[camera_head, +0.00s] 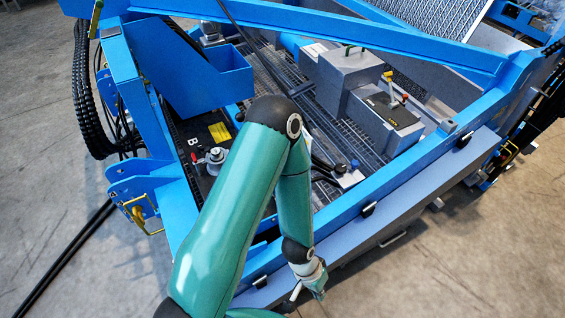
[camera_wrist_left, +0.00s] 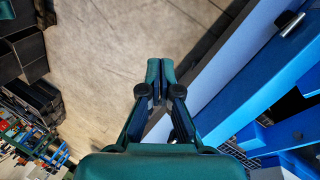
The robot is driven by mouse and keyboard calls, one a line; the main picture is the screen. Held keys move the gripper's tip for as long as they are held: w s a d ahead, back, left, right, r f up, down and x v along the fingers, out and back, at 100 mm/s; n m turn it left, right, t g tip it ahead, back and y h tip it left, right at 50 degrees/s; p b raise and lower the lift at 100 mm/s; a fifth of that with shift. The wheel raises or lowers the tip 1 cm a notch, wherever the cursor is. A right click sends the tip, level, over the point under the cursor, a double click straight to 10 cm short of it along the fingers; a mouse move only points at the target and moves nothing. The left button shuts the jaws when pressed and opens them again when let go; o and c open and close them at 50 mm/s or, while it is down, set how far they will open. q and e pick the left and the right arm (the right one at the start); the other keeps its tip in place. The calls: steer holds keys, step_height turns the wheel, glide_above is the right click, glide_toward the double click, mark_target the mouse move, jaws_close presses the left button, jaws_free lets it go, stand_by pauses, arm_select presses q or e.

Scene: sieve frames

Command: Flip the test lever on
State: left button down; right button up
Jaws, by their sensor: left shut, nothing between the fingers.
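A grey box (camera_head: 384,120) on the machine's grating carries a short lever with a yellow tip (camera_head: 388,76) and a red-orange part at its base. Black-handled levers (camera_head: 322,164) and a blue-knobbed one (camera_head: 354,164) stand on a pale base nearer to me. No label in view tells which is the test lever. My left gripper (camera_head: 319,293) hangs outside the near blue rail, well apart from all the levers. In the left wrist view its fingers (camera_wrist_left: 160,70) are together and empty, over floor beside the rail. My right gripper is not in view.
A blue rail (camera_head: 375,195) and grey ledge lie between my left gripper and the levers. A panel marked B (camera_head: 194,142) with a red knob sits left of my forearm. A blue bin (camera_head: 205,85) and a larger grey box (camera_head: 346,75) stand behind. Open concrete floor lies at lower right.

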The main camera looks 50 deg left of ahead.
arm_select(q)
steer(key=w+a+r+m+t+y, duration=0.1)
steer(key=w+a+r+t, duration=0.2)
steer(key=w+a+r, duration=0.9)
steer(key=a+r+m+t+y, duration=0.1)
steer(key=a+r+m+t, duration=0.1)
steer(key=a+r, duration=1.4)
steer(key=shift+w+y+b, duration=0.2)
steer(key=shift+y+b, duration=0.1)
steer(key=shift+y, duration=0.1)
steer(key=shift+a+f, duration=0.1)
steer(key=a+x, duration=0.1)
steer(key=x, duration=0.9)
steer(key=s, duration=0.3)
steer(key=shift+s+d+f, duration=0.3)
steer(key=shift+s, duration=0.05)
